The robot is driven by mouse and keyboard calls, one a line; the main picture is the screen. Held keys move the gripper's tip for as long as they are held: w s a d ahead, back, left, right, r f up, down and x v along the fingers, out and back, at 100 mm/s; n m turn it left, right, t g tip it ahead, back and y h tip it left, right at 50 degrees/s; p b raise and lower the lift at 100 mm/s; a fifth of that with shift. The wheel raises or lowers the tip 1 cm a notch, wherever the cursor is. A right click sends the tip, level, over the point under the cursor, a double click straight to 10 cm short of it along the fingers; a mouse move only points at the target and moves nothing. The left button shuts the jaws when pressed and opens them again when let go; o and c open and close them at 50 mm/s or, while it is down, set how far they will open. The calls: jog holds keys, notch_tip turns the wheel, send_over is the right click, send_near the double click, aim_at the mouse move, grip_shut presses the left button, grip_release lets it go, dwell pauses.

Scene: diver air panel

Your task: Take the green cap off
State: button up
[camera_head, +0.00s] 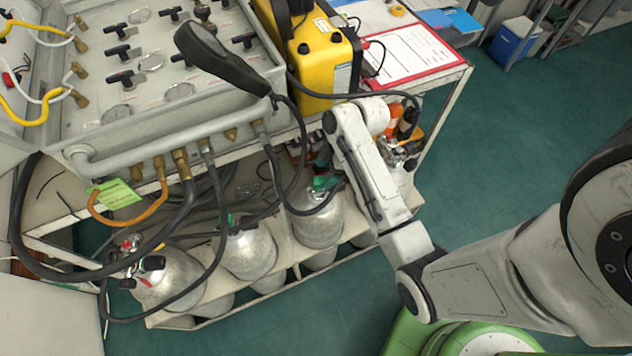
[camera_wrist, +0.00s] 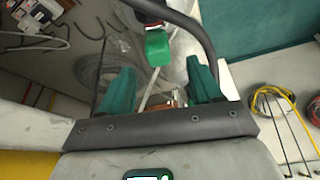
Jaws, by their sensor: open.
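The green cap (camera_wrist: 158,48) is in the upper middle of the wrist view, beside a dark and red fitting with a black hose curving past it. A thin pale strip runs down from the cap. My gripper (camera_wrist: 160,78) is open, with its two teal fingers spread left and right below the cap in the picture. Nothing is seen held between them, and the cap appears beyond the fingertips. In the head view, green shows at the top of the right-hand cylinder (camera_head: 318,222), beside my arm; my fingers cannot be made out clearly there.
Grey cylinders (camera_head: 250,255) stand in a low rack under the gauge panel (camera_head: 150,70). Black hoses hang between panel and cylinders, close to my arm. A yellow case (camera_head: 318,60) and a red clipboard (camera_head: 412,55) are on the bench. Green floor (camera_head: 500,140) is clear at right.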

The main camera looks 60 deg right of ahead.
aim_at(321, 180)
jog(key=shift+d+p+x, duration=0.1)
jog(key=shift+p+x, duration=0.05)
jog(key=shift+x, duration=1.2)
jog(key=shift+d+p+x, duration=0.15)
jog(key=shift+x, duration=1.2)
jog(key=shift+s+f, duration=0.1)
jog(key=shift+s, duration=0.05)
jog(key=c, duration=1)
